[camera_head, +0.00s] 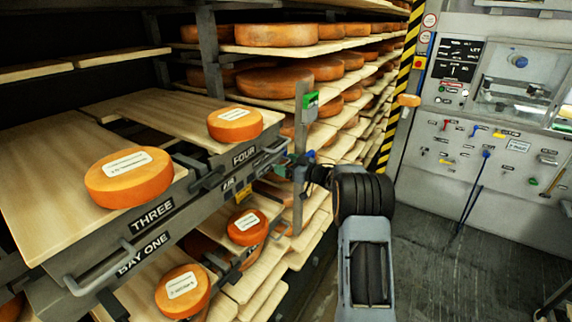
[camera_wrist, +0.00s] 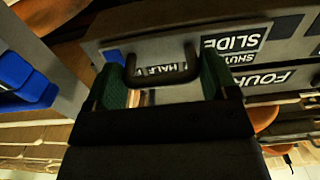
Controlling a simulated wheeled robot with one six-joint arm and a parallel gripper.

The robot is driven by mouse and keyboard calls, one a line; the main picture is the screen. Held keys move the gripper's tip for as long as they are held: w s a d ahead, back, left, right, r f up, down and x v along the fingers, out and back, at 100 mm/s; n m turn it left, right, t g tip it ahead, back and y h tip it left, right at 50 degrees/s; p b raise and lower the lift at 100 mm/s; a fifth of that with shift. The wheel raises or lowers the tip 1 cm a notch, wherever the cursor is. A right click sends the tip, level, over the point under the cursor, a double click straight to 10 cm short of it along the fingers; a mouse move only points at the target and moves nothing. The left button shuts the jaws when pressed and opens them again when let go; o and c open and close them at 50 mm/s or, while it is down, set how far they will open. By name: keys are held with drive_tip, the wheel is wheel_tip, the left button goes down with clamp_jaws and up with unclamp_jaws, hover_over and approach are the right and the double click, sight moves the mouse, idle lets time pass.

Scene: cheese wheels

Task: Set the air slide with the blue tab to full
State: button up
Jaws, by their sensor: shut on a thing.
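My gripper (camera_wrist: 162,72) is shut on the dark U-shaped handle (camera_wrist: 180,73) of a grey slide, with one green-padded finger at each side of it. The slide front (camera_wrist: 285,40) carries labels reading SLIDE, SHUT and HALF, upside down in the wrist view; the handle partly covers HALF. A small blue patch (camera_wrist: 115,57), which looks like the blue tab, shows beside the left finger. In the head view my gripper (camera_head: 298,168) is at the right end of the rack fronts, beside the upright post. The handle is too small to make out there.
A grey post (camera_head: 300,125) with a green box (camera_head: 310,106) stands close to my gripper. A blue block (camera_wrist: 25,80) is close at left in the wrist view. Boards marked THREE and FOUR (camera_head: 243,156) bear cheese wheels (camera_head: 130,178).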

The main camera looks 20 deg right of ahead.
drive_tip(key=shift+d+r, duration=0.1)
drive_tip(key=o, duration=1.2)
drive_tip(key=shift+w+d, duration=0.1)
drive_tip(key=shift+d, duration=0.05)
drive_tip(key=b+v, duration=0.2)
drive_tip(key=v, duration=1.1)
drive_tip(key=shift+s+d, duration=0.15)
drive_tip(key=shift+s, duration=0.25)
